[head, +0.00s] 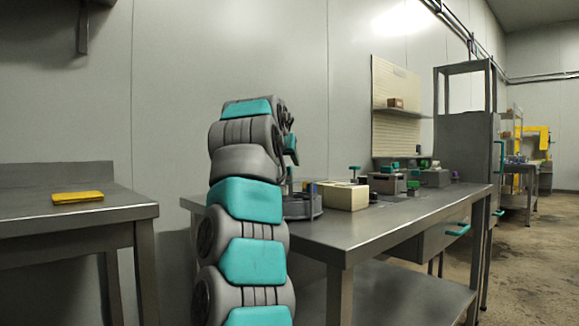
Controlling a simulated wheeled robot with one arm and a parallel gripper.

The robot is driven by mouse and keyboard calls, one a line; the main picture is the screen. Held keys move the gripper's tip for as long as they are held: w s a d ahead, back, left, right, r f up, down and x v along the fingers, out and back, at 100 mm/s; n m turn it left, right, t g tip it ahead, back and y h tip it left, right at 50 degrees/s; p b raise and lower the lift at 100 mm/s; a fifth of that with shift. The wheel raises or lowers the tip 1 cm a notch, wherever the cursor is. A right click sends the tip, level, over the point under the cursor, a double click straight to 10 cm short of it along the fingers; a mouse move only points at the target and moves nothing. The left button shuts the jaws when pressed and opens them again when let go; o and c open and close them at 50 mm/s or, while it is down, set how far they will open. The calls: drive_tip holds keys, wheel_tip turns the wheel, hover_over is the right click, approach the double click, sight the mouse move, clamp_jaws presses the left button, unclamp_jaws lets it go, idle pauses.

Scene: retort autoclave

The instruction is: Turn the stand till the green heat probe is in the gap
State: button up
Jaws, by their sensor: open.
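A round grey stand (302,207) sits on the steel bench, just right of my arm. My arm hides its left part. A small dark blue upright piece (311,188) shows at its top edge. I cannot make out the green heat probe or the gap from here. My arm rises in front of the bench and bends away at the top, with its far links above the stand. My gripper's fingers are hidden behind the arm, so I cannot see whether they touch anything.
The steel bench (390,228) also holds a cream box (343,196) right of the stand, and grey blocks with green-topped handles (388,183) farther back. A yellow cloth-like item (77,197) lies on the left table (60,220).

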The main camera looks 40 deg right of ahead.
drive_tip(key=p+x, duration=0.1)
drive_tip(key=x, duration=0.4)
clamp_jaws()
idle(0.3)
idle(0.9)
